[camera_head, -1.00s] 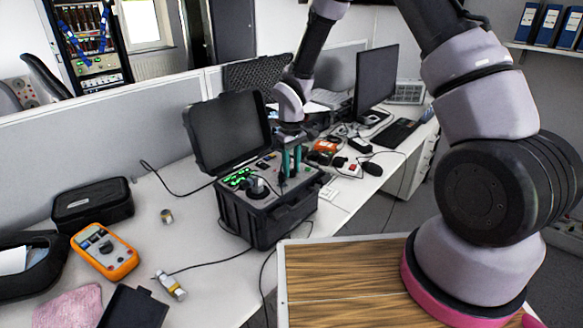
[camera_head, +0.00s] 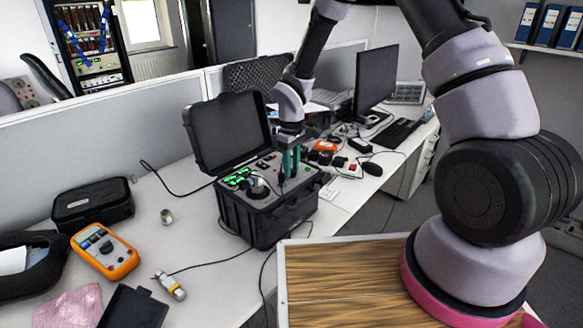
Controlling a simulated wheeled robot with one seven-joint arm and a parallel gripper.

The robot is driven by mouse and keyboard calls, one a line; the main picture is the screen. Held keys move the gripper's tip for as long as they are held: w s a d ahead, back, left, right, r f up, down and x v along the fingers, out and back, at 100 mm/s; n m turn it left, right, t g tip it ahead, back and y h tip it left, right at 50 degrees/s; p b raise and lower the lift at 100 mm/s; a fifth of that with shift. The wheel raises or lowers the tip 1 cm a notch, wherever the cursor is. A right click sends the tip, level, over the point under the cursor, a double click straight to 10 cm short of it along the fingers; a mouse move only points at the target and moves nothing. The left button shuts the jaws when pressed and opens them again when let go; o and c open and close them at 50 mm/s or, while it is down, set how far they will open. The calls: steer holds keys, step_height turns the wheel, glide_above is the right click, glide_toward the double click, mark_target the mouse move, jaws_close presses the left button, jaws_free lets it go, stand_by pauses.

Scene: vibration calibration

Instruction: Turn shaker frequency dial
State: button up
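The shaker (camera_head: 262,222) is a black case with its lid (camera_head: 228,132) open, standing on the white desk. Its top panel has a lit green display (camera_head: 238,180), a dark round shaker head (camera_head: 257,188) and small controls. My gripper (camera_head: 291,163), with teal fingers, points down over the right part of the panel. The fingers look a little apart, but the gap is small. The frequency dial cannot be made out; the fingers may hide it. I cannot tell whether they touch anything.
An orange multimeter (camera_head: 104,251), a black pouch (camera_head: 92,203), a small metal cylinder (camera_head: 166,216) and a sensor with cable (camera_head: 170,286) lie to the left. A monitor (camera_head: 375,78), keyboard (camera_head: 397,133) and clutter stand behind on the right. Grey partitions run behind the desk.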

mark_target(292, 171)
steer(key=shift+o, duration=1.2)
step_height(292, 171, up, 11)
